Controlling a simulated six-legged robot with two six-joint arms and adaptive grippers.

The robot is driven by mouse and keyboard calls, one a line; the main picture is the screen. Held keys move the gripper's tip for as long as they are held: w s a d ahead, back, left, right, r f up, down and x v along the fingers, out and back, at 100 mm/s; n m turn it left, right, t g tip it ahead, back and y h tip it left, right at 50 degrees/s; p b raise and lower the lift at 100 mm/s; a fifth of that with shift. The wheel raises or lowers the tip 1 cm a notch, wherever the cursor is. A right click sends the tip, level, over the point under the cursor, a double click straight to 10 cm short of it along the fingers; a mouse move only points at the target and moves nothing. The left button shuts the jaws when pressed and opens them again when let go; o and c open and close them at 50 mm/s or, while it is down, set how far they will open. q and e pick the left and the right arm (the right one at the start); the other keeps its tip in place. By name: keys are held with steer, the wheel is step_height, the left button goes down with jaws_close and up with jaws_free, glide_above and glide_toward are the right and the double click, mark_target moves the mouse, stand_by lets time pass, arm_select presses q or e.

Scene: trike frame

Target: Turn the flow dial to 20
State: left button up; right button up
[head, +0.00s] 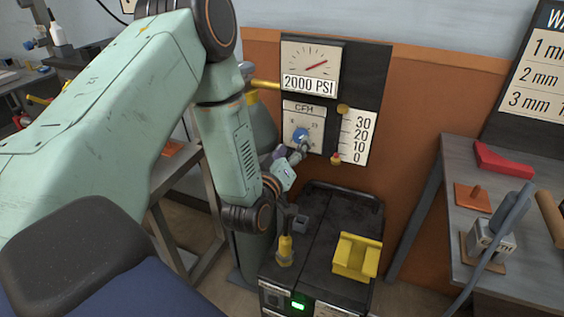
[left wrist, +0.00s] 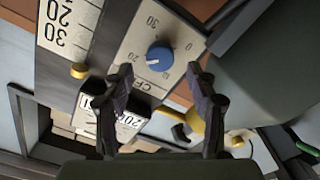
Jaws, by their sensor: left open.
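The blue flow dial (head: 301,134) sits on the CFH panel (head: 316,112) below the 2000 PSI gauge. In the left wrist view the dial (left wrist: 159,58) shows a white mark toward the picture's left; its exact reading is unclear. My left gripper (head: 299,152) is just below the dial in the head view. In the left wrist view its open fingers (left wrist: 160,78) are spread to either side in front of the panel, with nothing between them. The flow scale (head: 358,137) reads 0 to 30, and a red float (head: 336,158) is near 0. My right gripper is not seen.
The pressure gauge (head: 310,67) is above the dial. A yellow stub (head: 265,84) sticks out at left. A grey workbench (head: 510,190) stands at right.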

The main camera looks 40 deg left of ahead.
arm_select(q)
steer(key=v, duration=0.7)
steer(key=shift+s, duration=0.2)
